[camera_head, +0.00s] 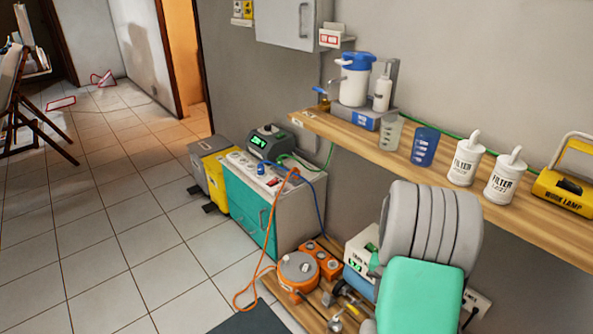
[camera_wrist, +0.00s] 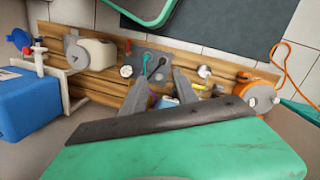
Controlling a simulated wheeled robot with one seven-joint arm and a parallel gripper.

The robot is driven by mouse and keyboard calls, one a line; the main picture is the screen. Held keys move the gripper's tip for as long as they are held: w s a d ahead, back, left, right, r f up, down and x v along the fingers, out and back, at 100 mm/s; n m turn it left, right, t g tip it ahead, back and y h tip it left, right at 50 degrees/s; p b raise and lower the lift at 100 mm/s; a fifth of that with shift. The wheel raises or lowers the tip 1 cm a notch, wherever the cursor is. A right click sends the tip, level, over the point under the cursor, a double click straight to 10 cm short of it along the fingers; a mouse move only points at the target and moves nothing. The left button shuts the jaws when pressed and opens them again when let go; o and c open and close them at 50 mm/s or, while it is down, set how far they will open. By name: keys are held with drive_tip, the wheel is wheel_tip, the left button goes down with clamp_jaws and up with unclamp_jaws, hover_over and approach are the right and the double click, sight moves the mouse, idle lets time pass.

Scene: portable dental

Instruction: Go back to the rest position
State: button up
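My gripper (camera_wrist: 160,78) shows in the wrist view. Its two grey fingers stand apart with nothing held between them, above the low wooden shelf (camera_wrist: 105,75). In the head view, the grey and green parts at lower right appear to be my arm; they cover part of the low shelf (camera_head: 312,311). The fingertips cannot be made out in the head view.
The upper wooden shelf (camera_head: 540,226) holds filter bottles (camera_head: 465,160), a blue cup (camera_head: 424,146) and a yellow work lamp (camera_head: 567,190). A teal-fronted cabinet (camera_head: 252,213) stands left. Tiled floor (camera_head: 110,245) is open.

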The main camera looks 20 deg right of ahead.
drive_tip(key=w+a+r+n+t+h+p, duration=0.15)
drive_tip(key=a+r+p, duration=0.25)
drive_tip(key=a+r, duration=0.5)
drive_tip(key=w+a+r+n+t+y+p, duration=0.1)
drive_tip(key=w+a+r+n+p, duration=0.3)
drive_tip(key=r, duration=0.9)
drive_tip(key=s+a+r+n+t+p, duration=0.1)
drive_tip(key=s+a+r+n+p, duration=0.1)
drive_tip(key=a+r+p, duration=0.3)
drive_tip(key=s+a+r+n+t+p, duration=0.1)
drive_tip(key=s+a+r+p, duration=0.3)
drive_tip(key=a+r, duration=0.6)
drive_tip(key=shift+s+r+n+t+p, duration=0.15)
drive_tip(key=shift+r+n+t+p, duration=0.25)
drive_tip(key=shift+r+p, duration=0.35)
